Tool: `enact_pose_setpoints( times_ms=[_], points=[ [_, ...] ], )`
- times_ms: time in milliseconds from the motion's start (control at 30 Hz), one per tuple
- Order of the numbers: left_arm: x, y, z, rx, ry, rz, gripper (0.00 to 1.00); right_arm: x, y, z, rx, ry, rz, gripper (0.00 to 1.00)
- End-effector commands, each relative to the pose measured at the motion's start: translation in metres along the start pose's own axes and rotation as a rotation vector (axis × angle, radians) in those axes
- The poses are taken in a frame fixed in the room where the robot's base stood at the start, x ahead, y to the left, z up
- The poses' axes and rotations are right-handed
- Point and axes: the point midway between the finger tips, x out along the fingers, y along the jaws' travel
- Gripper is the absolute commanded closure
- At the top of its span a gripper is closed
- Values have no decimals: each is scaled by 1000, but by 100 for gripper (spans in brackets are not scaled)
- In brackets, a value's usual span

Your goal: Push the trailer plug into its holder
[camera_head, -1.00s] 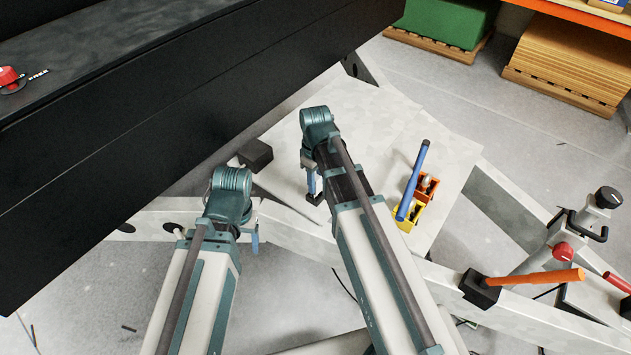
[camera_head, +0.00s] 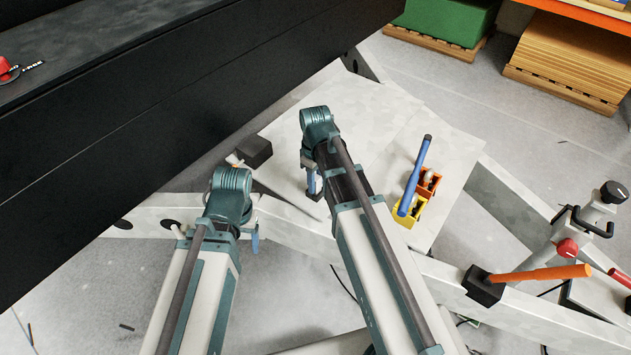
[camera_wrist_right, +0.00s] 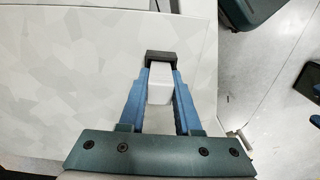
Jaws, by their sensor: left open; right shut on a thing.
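My right gripper (camera_head: 313,188) is over the pale board at the middle of the frame. The right wrist view shows its blue fingers (camera_wrist_right: 160,88) shut around a pale, block-like piece (camera_wrist_right: 160,82) with a black end (camera_wrist_right: 161,56). I cannot tell for sure whether this is the trailer plug. My left gripper (camera_head: 255,238) is open near the frame beam; its arm hides most of it, and nothing shows in it. A black block (camera_head: 255,151) sits at the board's left edge; I cannot tell if it is the holder.
A blue-handled tool (camera_head: 415,175) lies across orange (camera_head: 430,180) and yellow (camera_head: 408,213) holders on the board. A mallet with an orange handle (camera_head: 543,274) lies on the right beam. The black caravan wall (camera_head: 170,120) bounds the left.

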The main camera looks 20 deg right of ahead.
Motion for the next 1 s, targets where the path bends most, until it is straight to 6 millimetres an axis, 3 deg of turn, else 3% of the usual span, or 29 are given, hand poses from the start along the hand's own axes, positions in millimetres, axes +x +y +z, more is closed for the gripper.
enact_pose_setpoints(
  times_ms=[167, 200, 367, 767, 1000],
  points=[
    [6, 0, 0, 0, 0, 0, 30, 6, 0, 0, 0, 0, 0, 100],
    [4, 0, 0, 0, 0, 0, 30, 4, 0, 0, 0, 0, 0, 63],
    [4, 0, 0, 0, 0, 0, 30, 4, 0, 0, 0, 0, 0, 34],
    [2, 0, 0, 0, 0, 0, 30, 2, 0, 0, 0, 0, 0, 33],
    [-16, -2, 1, 0, 0, 0, 30, -16, 0, 0, 0, 0, 0, 33]
  ],
)
